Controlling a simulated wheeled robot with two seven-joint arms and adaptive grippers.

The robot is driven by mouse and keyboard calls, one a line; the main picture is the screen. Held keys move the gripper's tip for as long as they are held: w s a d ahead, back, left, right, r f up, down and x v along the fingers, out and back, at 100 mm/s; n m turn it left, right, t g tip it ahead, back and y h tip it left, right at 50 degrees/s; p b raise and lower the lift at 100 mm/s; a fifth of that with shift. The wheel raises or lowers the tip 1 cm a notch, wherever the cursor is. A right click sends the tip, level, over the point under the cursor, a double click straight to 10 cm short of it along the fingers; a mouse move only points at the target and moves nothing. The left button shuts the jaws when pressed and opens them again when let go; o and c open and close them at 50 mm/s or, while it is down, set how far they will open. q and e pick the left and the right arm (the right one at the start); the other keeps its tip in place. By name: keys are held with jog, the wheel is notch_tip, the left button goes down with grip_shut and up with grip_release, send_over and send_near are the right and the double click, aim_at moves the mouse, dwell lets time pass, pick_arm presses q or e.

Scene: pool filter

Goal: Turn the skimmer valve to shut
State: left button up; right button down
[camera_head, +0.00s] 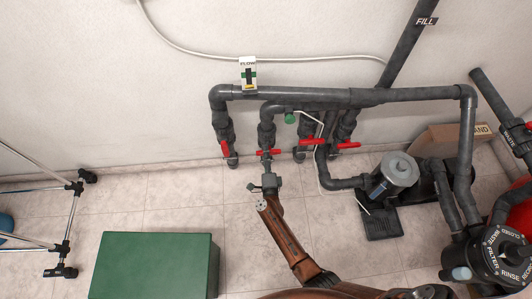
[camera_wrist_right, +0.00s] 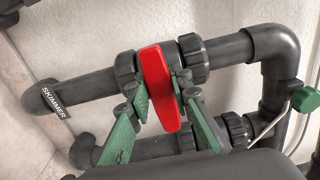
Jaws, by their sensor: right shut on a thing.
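The skimmer valve's red handle (camera_wrist_right: 159,88) stands in the middle of the right wrist view, across its dark grey pipe. A SKIMMER label (camera_wrist_right: 57,102) is on the pipe to its left. In the head view the same handle (camera_head: 271,153) lies crosswise below a vertical pipe. My right gripper (camera_head: 267,164) reaches up to it from below. In the wrist view the green fingers of my right gripper (camera_wrist_right: 166,94) are shut on the handle, one on each side. The left gripper is not in view.
Other red-handled valves stand close by, one on the left (camera_head: 226,150) and two on the right (camera_head: 313,141) (camera_head: 348,145). A pump (camera_head: 397,170) and black filter valve head (camera_head: 500,257) are at right. A green box (camera_head: 155,265) stands on the floor at lower left.

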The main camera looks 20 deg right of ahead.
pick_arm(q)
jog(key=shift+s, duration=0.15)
pick_arm(e)
jog(key=shift+s+f, duration=0.1)
jog(key=shift+f, duration=0.05)
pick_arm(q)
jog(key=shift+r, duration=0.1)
pick_arm(e)
jog(key=c, duration=1.9)
grip_release()
jog(key=shift+c, duration=0.2)
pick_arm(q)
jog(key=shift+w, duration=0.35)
pick_arm(e)
jog(key=shift+o, duration=1.1)
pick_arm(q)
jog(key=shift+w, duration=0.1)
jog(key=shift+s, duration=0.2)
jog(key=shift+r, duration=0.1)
